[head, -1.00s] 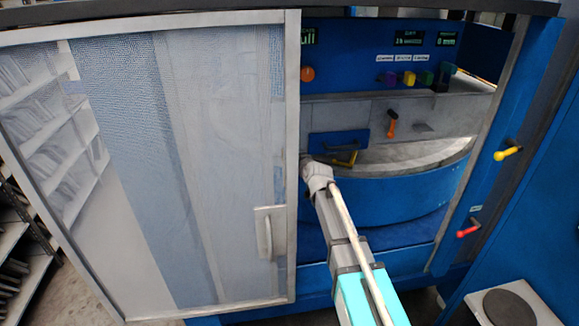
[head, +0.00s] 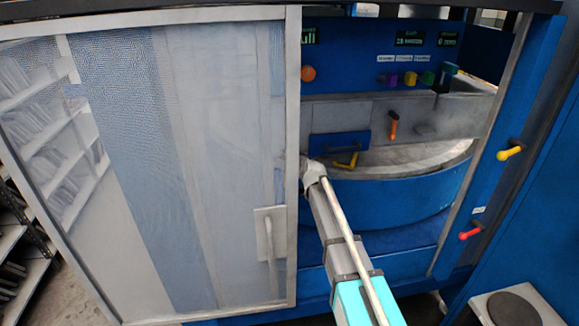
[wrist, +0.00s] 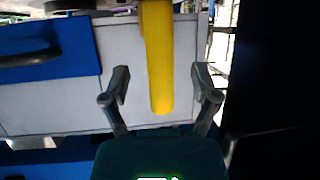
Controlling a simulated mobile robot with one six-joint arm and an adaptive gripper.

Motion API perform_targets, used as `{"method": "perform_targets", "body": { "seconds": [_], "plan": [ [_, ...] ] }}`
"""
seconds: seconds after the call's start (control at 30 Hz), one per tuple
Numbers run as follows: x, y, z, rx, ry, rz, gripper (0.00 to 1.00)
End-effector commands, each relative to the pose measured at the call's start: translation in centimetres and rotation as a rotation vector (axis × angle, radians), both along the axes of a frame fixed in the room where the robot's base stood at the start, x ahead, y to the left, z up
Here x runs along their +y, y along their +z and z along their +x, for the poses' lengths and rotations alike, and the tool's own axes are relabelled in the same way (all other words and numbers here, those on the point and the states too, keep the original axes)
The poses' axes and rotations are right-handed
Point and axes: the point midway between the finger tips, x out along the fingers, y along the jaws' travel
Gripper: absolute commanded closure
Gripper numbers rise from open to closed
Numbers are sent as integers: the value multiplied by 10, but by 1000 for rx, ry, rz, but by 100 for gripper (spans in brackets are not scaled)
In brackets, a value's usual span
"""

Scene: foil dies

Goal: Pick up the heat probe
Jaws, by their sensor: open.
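A yellow rod with a rounded end (wrist: 159,50) hangs down the middle of the wrist view. My gripper (wrist: 160,85) is open, with one finger on either side of the rod and a gap on both sides. The rod's far end is out of the wrist view. No label shows, so I cannot tell for sure that it is the heat probe. In the head view a small bent yellow piece (head: 347,161) shows right of my arm's end, in front of a blue panel (head: 325,147). My fingers cannot be made out in the head view.
A framed translucent door (head: 180,190) covers the machine's left side, close beside my arm. An orange handle (head: 393,126) stands on the grey back wall above a round blue tub (head: 410,195). A yellow lever (head: 510,153) and a red lever (head: 469,234) are on the right post.

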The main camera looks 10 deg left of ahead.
Motion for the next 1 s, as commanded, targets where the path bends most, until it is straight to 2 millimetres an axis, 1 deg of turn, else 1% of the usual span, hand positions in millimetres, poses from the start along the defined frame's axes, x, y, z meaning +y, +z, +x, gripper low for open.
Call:
{"method": "perform_targets", "body": {
  "seconds": [0.03, 0.13, 0.33, 0.97, 1.0],
  "plan": [
    [3, -6, 7, 0, 0, 0, 22],
    [7, -13, 17, 0, 0, 0, 22],
    [14, -18, 32, 0, 0, 1, 22],
    [14, -18, 34, 0, -1, 0, 22],
    [14, -18, 34, 0, -1, 0, 27]
  ]
}}
